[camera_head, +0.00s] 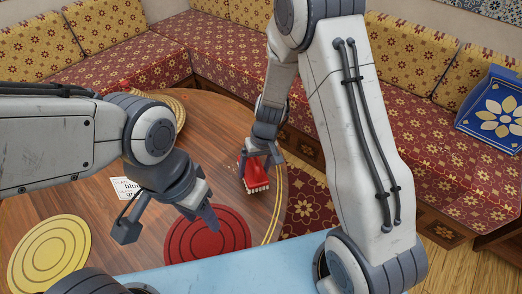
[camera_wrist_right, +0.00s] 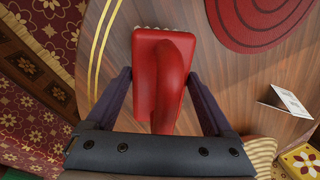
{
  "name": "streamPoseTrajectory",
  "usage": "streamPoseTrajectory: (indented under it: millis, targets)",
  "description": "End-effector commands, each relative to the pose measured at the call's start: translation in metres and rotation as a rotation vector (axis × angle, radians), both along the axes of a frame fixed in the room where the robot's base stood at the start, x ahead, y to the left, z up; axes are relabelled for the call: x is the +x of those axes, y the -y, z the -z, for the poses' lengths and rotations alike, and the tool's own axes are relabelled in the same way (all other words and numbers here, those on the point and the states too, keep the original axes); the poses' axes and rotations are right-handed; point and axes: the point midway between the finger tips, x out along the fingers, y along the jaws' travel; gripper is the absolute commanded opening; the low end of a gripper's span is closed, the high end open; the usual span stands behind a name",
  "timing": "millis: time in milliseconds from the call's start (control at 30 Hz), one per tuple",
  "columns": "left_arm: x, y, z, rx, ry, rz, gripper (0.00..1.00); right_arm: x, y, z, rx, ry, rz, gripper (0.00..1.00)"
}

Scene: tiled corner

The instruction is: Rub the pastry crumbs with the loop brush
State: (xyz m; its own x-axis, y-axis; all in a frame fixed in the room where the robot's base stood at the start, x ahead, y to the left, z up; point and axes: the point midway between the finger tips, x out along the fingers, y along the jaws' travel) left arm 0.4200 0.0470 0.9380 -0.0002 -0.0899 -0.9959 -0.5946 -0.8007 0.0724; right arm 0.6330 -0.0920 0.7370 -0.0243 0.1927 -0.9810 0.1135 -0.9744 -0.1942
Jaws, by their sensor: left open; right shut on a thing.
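The loop brush (camera_head: 257,176) is red with a row of pale bristle tufts along its edge. It is at the round wooden table's right side, bristles downward; I cannot tell whether they touch the wood. My right gripper (camera_head: 261,160) is shut on its raised red handle. In the right wrist view, the brush (camera_wrist_right: 144,75) lies between the two fingers of my right gripper (camera_wrist_right: 158,76). A few tiny pale specks, possibly pastry crumbs (camera_head: 232,169), show left of the brush; they are too small to be sure. My left gripper (camera_head: 168,225) is open and empty above the table's front.
A red round mat (camera_head: 232,232) lies in front of the brush, partly below my left gripper. A yellow round mat (camera_head: 50,252) lies at the left, a printed card (camera_head: 124,188) between. A woven item (camera_head: 172,100) is at the back. Patterned benches (camera_head: 425,165) surround the table (camera_head: 215,120).

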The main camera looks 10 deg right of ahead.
Motion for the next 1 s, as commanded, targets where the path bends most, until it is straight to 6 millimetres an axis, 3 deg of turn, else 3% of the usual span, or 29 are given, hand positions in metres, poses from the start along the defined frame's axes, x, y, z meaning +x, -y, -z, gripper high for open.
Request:
streamPoseTrajectory:
  millis: [400, 1000]
  targets:
    - [0.0, 0.0, -0.034, 0.001, -0.001, 0.0, 0.5, 0.001, -0.004, -0.04, 0.001, 0.001, -0.005, 0.06]
    - [0.0, 0.0, -0.035, 0.001, -0.001, 0.0, 0.5, 0.001, -0.004, -0.042, 0.0, 0.001, -0.006, 0.06]
